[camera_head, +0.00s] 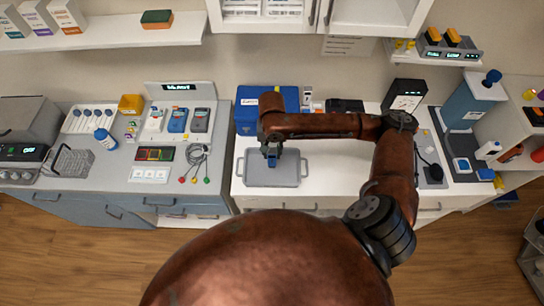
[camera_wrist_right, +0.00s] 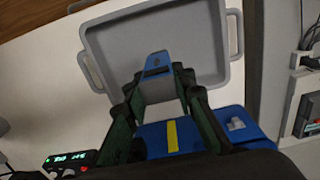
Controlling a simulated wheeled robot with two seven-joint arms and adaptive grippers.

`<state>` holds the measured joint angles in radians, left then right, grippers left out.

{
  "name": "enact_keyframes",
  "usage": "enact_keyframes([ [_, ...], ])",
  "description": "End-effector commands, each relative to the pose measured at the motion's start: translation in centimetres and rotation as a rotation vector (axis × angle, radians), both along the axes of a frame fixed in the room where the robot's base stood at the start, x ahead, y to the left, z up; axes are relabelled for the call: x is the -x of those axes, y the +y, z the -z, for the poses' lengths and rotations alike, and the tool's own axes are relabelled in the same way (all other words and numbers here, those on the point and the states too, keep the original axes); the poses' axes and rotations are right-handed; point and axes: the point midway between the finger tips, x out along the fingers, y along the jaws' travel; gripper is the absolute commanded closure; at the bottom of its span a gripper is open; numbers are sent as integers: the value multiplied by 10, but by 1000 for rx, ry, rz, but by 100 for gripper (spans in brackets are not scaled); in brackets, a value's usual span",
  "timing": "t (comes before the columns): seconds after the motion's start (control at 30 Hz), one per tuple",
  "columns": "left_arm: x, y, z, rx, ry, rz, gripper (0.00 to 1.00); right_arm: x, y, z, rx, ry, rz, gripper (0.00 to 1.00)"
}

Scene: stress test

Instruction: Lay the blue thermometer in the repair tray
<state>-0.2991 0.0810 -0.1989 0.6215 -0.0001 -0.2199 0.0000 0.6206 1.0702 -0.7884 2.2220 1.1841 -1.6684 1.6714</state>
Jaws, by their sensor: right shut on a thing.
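The grey repair tray (camera_head: 292,180) with side handles lies on the white counter, and it also shows in the wrist view (camera_wrist_right: 207,40). The tray looks empty otherwise. My left gripper is not in view.
A blue box (camera_head: 248,119) with a yellow stripe stands right behind the tray. A dock with handheld devices (camera_head: 178,120) and a cable coil (camera_head: 196,157) lie on the left counter. The white counter right of the tray (camera_head: 335,180) is clear.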

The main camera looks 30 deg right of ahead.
Motion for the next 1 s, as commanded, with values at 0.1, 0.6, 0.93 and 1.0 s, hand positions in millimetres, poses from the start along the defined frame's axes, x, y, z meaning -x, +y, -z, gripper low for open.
enact_keyframes([
  [0.1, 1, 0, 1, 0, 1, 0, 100, 1, 0, 20, 0, 4, 0, 100],
  [0.6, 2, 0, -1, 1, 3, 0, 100, 1, 0, 33, -1, 1, 0, 73],
  [0.93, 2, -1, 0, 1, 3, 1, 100, 0, 0, 33, -1, 1, -1, 59],
  [1.0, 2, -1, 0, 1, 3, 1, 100, 0, 0, 33, -1, 1, -1, 59],
])
